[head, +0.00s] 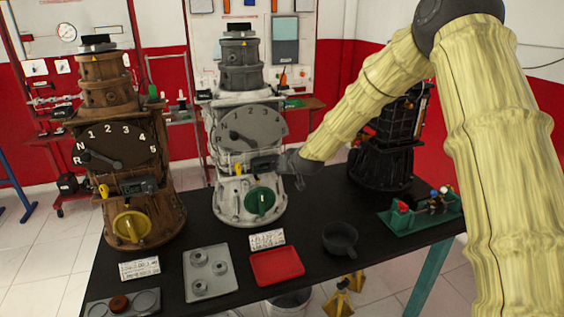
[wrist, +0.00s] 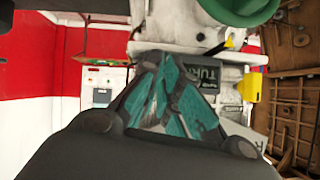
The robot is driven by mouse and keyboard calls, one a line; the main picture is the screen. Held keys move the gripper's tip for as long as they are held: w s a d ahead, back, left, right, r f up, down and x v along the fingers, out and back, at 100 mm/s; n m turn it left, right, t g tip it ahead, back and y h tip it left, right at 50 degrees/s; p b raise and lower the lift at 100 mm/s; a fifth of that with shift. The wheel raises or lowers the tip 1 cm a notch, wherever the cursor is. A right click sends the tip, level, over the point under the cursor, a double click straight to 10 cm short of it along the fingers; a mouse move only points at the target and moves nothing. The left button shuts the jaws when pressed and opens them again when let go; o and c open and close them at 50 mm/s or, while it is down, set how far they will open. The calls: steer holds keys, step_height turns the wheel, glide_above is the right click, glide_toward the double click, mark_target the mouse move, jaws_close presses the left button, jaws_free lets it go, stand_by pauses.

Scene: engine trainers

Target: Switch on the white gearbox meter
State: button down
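The white gearbox (head: 250,195) stands mid-table, with a grey dial, a green round knob (head: 260,201) and a yellow lever (head: 238,168). Its meter (head: 264,163) is a small dark box below the dial. My gripper (head: 287,163) is at the meter's right side, close to it. In the wrist view its teal fingers (wrist: 172,88) are drawn together with nothing visible between them. The meter's grey face (wrist: 208,76) with partial lettering shows just beyond the fingers, partly covered by them. I cannot tell whether they touch it. The meter's switch is not clear.
A brown gearbox (head: 125,170) with its own meter (head: 137,186) stands left, a black one (head: 385,140) behind my arm at right. A grey tray (head: 211,286), red tray (head: 277,267), dark pan (head: 340,238) and green holder (head: 420,222) lie along the front of the table.

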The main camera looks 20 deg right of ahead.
steer(key=shift+w+r+g+p, duration=0.1)
steer(key=shift+r+g+p, duration=0.15)
steer(key=shift+g+p, duration=0.4)
steer(key=shift+f, duration=0.1)
steer(key=c, duration=1.6)
jaws_free()
steer(key=v, duration=1.2)
steer(key=shift+w, duration=0.15)
